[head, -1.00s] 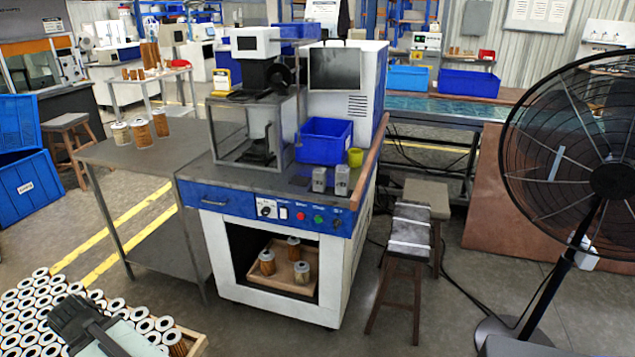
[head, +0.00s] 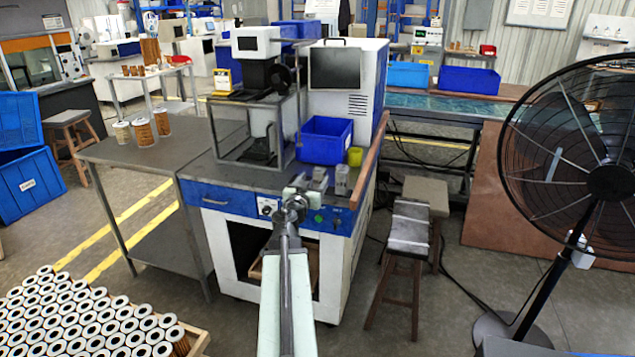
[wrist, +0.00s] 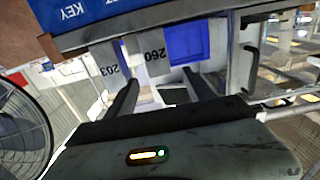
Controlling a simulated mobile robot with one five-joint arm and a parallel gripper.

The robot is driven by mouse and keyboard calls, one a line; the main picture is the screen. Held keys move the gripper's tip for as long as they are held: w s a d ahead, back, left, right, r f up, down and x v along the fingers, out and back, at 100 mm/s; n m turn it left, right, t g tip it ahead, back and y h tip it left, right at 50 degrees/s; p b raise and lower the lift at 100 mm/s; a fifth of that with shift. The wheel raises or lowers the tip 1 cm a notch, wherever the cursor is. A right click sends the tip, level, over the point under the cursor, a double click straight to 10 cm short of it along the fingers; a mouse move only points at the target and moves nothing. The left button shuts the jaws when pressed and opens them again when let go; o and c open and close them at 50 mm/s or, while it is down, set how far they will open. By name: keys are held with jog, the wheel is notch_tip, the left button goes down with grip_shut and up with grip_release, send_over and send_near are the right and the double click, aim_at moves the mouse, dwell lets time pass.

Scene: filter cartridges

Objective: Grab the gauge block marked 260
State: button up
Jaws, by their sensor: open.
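The grey gauge block marked 260 (wrist: 152,52) shows upside down in the wrist view, ahead of the space between my fingers. A second grey block marked 203 (wrist: 103,66) stands beside it, to the left in that view. In the head view the two blocks stand on the machine's front ledge; the left one (head: 320,174) is partly hidden by my gripper (head: 298,190), and the right one (head: 342,180) is clearer. My gripper (wrist: 161,78) is open, with nothing between its fingers. The 260 block appears just beyond the fingertips; the exact gap is unclear.
A blue bin (head: 325,140) and a yellow cup (head: 355,157) stand behind the blocks. The machine's glass-sided enclosure (head: 228,130) is to the left. A stool (head: 408,235) and a large fan (head: 590,170) stand to the right.

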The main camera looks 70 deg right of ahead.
aim_at(318, 174)
jog(key=d, duration=0.6)
jog(key=shift+w+d, duration=0.1)
jog(key=shift+d, duration=0.3)
jog(key=shift+a, duration=0.1)
grip_shut()
